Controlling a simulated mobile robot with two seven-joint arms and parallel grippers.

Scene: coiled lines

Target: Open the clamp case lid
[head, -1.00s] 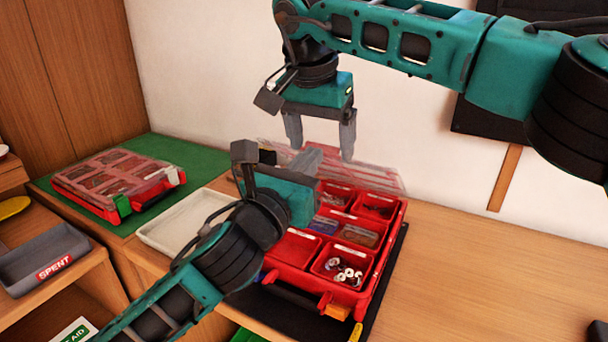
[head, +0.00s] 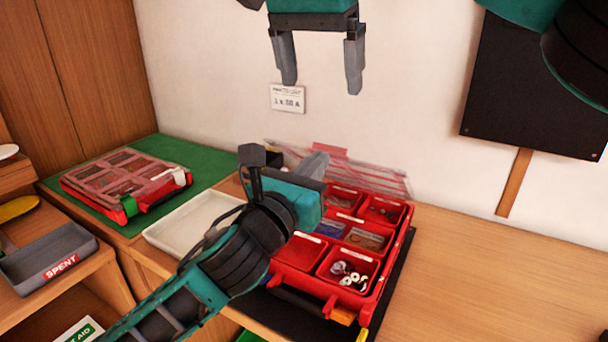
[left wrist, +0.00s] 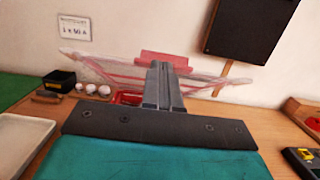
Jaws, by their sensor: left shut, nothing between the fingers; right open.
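A red compartment case (head: 372,285) stands on the bench with its clear, red-trimmed lid (head: 378,176) raised and tilted back toward the wall. The lid also shows in the left wrist view (left wrist: 218,78), beyond my fingers. My left gripper (head: 318,163) is shut and empty, in front of the lid; whether it touches the lid cannot be told. My left arm hides the left part of the case. My right gripper (head: 320,86) is open and empty, high above the case near the wall. A second red case (head: 125,183) with a clear lid lies closed on a green mat.
A white tray (head: 190,222) lies between the mat (head: 205,160) and the open case. A grey bin marked SPENT (head: 45,258) is at the lower left. A dark panel (head: 520,95) hangs on the wall. The bench (head: 480,275) right of the case is clear.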

